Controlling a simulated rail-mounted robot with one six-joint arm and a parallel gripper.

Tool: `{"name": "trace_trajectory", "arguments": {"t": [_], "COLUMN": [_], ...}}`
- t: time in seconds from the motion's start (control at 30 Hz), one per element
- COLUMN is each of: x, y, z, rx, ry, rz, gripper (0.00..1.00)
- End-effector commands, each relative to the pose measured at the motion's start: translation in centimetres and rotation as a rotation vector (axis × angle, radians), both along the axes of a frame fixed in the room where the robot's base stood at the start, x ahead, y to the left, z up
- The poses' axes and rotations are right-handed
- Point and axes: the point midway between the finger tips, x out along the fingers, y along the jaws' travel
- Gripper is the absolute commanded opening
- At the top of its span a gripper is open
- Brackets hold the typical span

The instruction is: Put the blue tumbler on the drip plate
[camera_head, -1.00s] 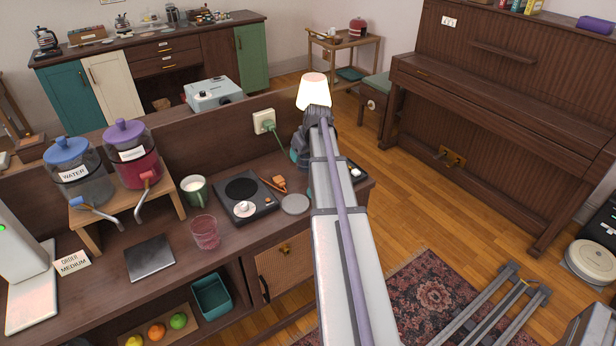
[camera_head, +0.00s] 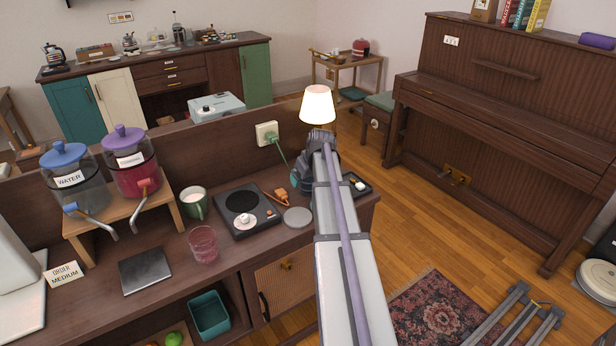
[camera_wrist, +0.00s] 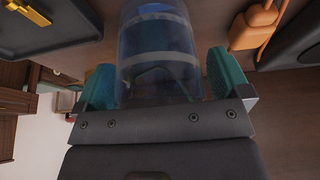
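The blue tumbler (camera_wrist: 160,60), clear with paler bands, is between the teal fingertips of my gripper (camera_wrist: 160,82) in the wrist view. The fingers lie close along both its sides; I cannot tell whether they press on it. In the head view my arm hides the tumbler, and my gripper (camera_head: 294,180) shows only partly, at the counter's right end. A dark, flat square plate (camera_head: 145,270), which looks like the drip plate, lies bare on the counter in front of the drink dispensers.
The water dispenser (camera_head: 80,182) and red-drink dispenser (camera_head: 133,165) stand on a wooden stand. Between the plate and my gripper are a pink glass (camera_head: 203,244), a green mug (camera_head: 194,203), a hot plate (camera_head: 246,221) and a grey disc (camera_head: 297,217). An order card (camera_head: 66,274) reads medium.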

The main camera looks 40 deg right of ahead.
Motion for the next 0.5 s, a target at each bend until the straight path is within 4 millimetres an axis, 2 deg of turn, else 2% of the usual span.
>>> {"name": "trace_trajectory", "arguments": {"t": [0.27,0.37,0.5], "x": [0.0,-0.2,-1.2], "y": [0.0,0.0,0.2], "z": [0.2,1.2,4.0], "rx": [0.0,0.0,0.0], "ry": [0.0,0.0,0.0], "rz": [0.0,0.0,0.0], "gripper": [0.97,0.97,0.97]}}
